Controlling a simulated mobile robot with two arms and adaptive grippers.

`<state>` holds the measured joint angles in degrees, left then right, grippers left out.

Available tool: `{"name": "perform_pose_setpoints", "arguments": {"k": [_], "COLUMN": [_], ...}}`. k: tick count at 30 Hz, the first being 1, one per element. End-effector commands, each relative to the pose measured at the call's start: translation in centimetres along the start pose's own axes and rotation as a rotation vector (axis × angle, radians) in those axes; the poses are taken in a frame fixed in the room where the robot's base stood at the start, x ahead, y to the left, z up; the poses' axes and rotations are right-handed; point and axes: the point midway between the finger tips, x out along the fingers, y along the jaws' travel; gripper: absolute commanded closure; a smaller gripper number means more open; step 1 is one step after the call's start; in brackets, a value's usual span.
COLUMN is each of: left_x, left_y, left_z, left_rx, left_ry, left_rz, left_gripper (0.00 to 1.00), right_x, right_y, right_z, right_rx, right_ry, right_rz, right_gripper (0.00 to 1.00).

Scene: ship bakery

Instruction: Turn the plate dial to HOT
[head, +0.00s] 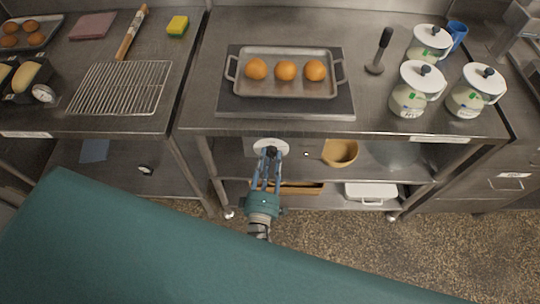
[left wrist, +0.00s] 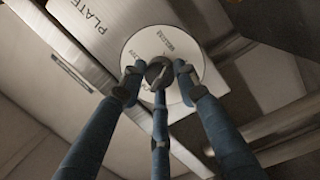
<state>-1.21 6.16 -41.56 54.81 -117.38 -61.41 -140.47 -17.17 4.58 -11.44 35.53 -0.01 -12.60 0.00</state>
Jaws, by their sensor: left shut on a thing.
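The plate dial (left wrist: 185,50) is a pale round disc with printed marks and a dark knob (left wrist: 158,73) at its middle. It sits on a white panel (left wrist: 95,30) lettered "PLATE". In the head view the panel (head: 255,147) is at the table's front edge, below the dark hot plate (head: 284,110). My left gripper (head: 269,155) reaches up to the dial, and its blue fingers are closed around the knob; they also show in the left wrist view (left wrist: 157,80). The fingers hide part of the knob and dial, and I cannot read the pointer's setting. My right gripper is not in view.
A metal tray (head: 243,84) with three orange-brown buns rests on the plate. White lidded jars (head: 410,100) and a blue mug (head: 457,31) stand at the right. A wire rack (head: 118,88) lies on the left table. A wooden bowl (head: 341,152) sits on the shelf below.

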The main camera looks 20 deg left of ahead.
Motion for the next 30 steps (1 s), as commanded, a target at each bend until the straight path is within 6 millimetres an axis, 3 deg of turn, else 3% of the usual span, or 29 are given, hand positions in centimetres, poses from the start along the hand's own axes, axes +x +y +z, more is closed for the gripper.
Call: {"name": "perform_pose_setpoints", "arguments": {"k": [18,30], "left_x": [-0.2,-0.1], "left_y": [0.2,0.3], "left_z": [-0.3,-0.2], "left_rx": [0.584,0.822], "left_ry": [-0.044,-0.058], "left_rz": [-0.072,-0.097], "left_gripper": [0.95,0.95], "right_x": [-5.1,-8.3], "right_y": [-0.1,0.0], "right_z": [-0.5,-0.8], "right_rx": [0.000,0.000], "right_ry": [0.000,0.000], "right_rz": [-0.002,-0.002], "right_gripper": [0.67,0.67]}}
